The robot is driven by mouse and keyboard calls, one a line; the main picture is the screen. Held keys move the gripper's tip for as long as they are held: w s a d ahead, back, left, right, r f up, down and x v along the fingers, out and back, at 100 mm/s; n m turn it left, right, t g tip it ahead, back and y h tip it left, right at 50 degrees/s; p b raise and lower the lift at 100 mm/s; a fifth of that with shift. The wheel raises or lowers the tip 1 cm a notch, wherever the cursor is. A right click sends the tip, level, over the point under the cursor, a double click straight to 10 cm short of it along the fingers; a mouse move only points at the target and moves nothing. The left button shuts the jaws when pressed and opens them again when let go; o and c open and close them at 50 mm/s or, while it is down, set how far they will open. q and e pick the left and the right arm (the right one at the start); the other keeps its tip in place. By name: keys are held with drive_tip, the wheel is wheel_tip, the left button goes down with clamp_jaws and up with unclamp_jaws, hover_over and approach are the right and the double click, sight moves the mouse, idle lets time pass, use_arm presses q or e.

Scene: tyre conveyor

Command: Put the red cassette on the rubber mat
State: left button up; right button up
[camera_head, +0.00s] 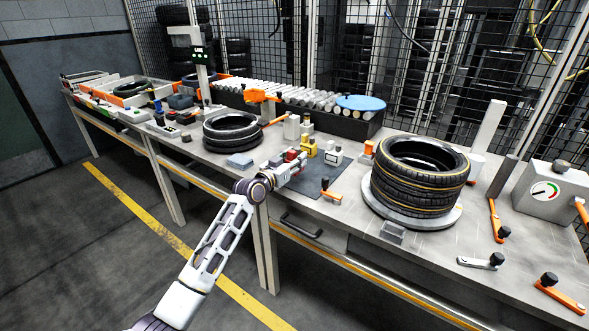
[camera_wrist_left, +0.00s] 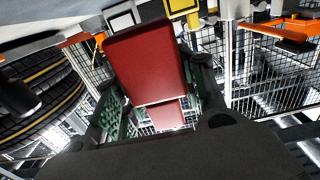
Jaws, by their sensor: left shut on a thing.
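The red cassette (camera_head: 291,155) is held in my left gripper (camera_head: 290,160), and it fills the space between the fingers in the left wrist view (camera_wrist_left: 147,65). The dark grey rubber mat (camera_head: 315,183) lies on the bench, just right of and partly behind the gripper in the head view. The cassette shows near the mat's left side; I cannot tell whether it touches anything beneath. The gripper hides part of the cassette and of the mat's left side. My right gripper is in neither view.
A yellow block (camera_head: 308,148) and a white block (camera_head: 333,154) stand behind the mat. An orange-and-black handle (camera_head: 327,193) is at its front. A tyre stack (camera_head: 420,178) stands to the right, tyres (camera_head: 232,131) to the left. A blue-grey block (camera_head: 240,161) lies left of the gripper.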

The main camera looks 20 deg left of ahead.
use_arm(q)
drive_tip(key=shift+f, duration=0.3)
drive_tip(key=shift+f+b, duration=0.4)
drive_tip(key=shift+f, duration=1.2)
drive_tip(key=o, duration=1)
drive_tip(key=shift+f, duration=0.1)
drive_tip(key=shift+o, duration=0.9)
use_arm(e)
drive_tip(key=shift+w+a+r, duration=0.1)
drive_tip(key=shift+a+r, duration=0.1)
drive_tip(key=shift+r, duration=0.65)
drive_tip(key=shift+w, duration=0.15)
